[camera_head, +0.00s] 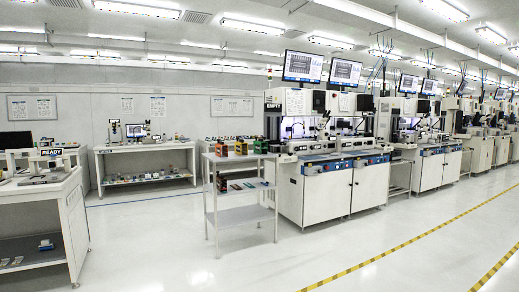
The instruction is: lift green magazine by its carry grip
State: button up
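A small wheel-less white shelf cart (240,221) stands on the floor left of the machines. Several small box-like magazines stand on its top shelf. Another small magazine (222,184) stands on the cart's middle shelf beside flat pieces. My gripper is not in view.
White machines (327,192) with monitors stand right of the cart, one with an "EMPTY" sign (273,107). A bench with a "READY" sign (52,152) is at left. A worktable (147,161) stands behind. The pale floor (160,250) in front is clear.

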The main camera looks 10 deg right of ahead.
aim_at(257, 145)
jog(key=i+j+u, duration=0.3)
jog(key=i+j, duration=0.4)
jog(key=i, duration=0.5)
jog(key=i+j+z, duration=0.15)
jog(key=i, duration=0.3)
jog(key=i+j, duration=0.15)
jog(key=i, duration=0.35)
jog(key=i+j+z, duration=0.15)
jog(key=i, duration=0.35)
jog(key=i+l+z, duration=0.1)
jog(key=i+z, duration=0.25)
jog(key=i, duration=0.7)
jog(key=i+j+z, duration=0.3)
jog(key=i, duration=0.8)
jog(key=l, duration=0.1)
